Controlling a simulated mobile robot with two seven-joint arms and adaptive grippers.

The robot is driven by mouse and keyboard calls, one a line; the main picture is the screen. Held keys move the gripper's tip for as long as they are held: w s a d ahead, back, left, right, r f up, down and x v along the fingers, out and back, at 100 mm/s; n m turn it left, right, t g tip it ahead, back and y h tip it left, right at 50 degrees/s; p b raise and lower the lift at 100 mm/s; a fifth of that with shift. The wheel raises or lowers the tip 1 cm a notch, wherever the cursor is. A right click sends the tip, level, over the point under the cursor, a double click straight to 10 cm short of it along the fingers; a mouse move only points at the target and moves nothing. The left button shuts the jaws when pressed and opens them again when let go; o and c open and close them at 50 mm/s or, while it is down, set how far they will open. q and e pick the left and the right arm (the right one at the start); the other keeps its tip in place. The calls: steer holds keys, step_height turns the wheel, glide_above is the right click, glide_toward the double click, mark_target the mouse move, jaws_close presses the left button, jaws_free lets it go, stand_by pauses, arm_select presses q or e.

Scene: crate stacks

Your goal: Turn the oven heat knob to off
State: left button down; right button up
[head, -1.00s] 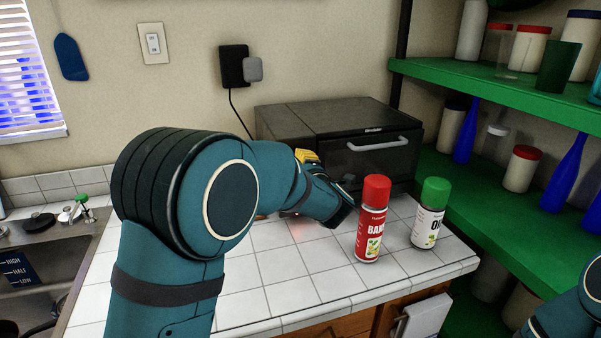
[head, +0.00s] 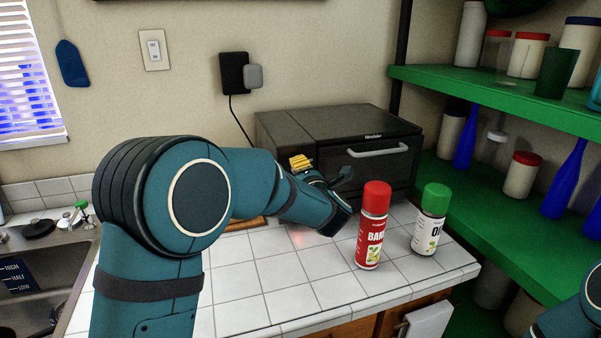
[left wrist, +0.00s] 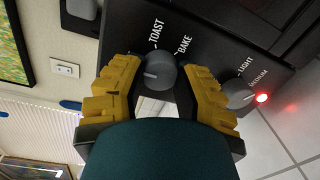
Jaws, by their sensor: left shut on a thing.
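The dark toaster oven (head: 388,170) stands on the tiled counter against the wall. My left gripper (head: 301,163) is at its left front side, partly hidden by my arm. In the left wrist view, my gripper's yellow fingers (left wrist: 161,78) are shut on a round grey knob (left wrist: 158,74) with TOAST and BAKE printed beside it. A second knob (left wrist: 238,94), with LIGHT and MEDIUM beside it, is outside the fingers to the right. A red lamp (left wrist: 262,98) beside it is lit. No OFF mark is readable. My right gripper is out of view.
A red-capped bottle (head: 372,226) and a green-capped bottle (head: 429,220) stand on the counter in front of the oven. Green shelves (head: 500,90) with jars and bottles are at the right. A sink (head: 40,262) is at the left.

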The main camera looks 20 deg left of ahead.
arm_select(q)
steer(key=shift+a+r, duration=0.1)
steer(key=shift+r, duration=0.05)
steer(key=c, duration=0.6)
jaws_free()
steer(key=v, duration=1.2)
